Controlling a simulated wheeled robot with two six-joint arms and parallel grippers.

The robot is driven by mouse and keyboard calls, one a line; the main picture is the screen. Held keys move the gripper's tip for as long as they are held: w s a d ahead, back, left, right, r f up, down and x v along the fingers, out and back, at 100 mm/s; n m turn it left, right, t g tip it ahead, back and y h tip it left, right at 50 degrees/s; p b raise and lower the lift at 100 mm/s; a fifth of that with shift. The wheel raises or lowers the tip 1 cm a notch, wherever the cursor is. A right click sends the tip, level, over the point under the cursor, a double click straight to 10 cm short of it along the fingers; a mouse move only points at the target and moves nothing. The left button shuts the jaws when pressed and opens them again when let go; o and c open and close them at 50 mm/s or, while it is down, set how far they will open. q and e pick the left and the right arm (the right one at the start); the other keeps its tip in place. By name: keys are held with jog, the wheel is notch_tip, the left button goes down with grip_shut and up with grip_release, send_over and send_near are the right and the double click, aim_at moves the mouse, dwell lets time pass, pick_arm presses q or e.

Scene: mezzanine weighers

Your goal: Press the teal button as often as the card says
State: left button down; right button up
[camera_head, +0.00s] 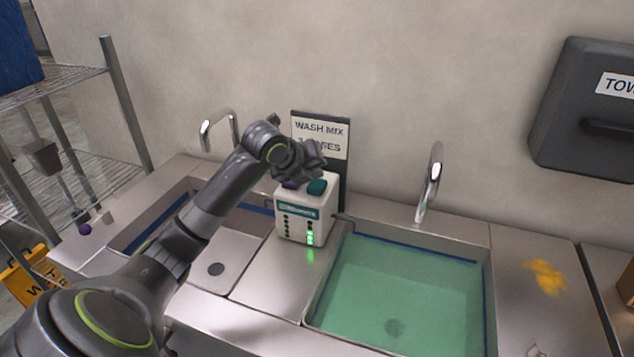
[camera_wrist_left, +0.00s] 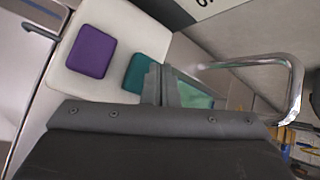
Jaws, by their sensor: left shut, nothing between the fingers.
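The white dispenser box (camera_head: 305,212) stands on the steel counter between the two sinks. On its top are a teal button (camera_head: 317,187) and a purple button (camera_head: 290,184), left of the teal one. Green lights glow in the right column on its front. The card (camera_head: 320,132) behind it reads "WASH MIX"; my arm partly covers its second line, which ends in "SES". My left gripper (camera_head: 312,172) is shut and empty, just above the box near the teal button. In the left wrist view its fingertips (camera_wrist_left: 162,75) overlap the teal button (camera_wrist_left: 138,72); contact cannot be told. The purple button (camera_wrist_left: 91,52) is clear.
The right sink (camera_head: 400,295) holds green water under a chrome tap (camera_head: 430,185). The left sink has another tap (camera_head: 218,128) behind it. A dark towel dispenser (camera_head: 585,110) hangs on the wall. A yellow spill (camera_head: 545,276) lies on the right counter.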

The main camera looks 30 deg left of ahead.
aim_at(314, 186)
pick_arm(q)
jog(key=shift+r, duration=0.1)
notch_tip(314, 186, up, 5)
jog(key=p, duration=0.4)
jog(key=shift+p, duration=0.4)
dwell(0.4)
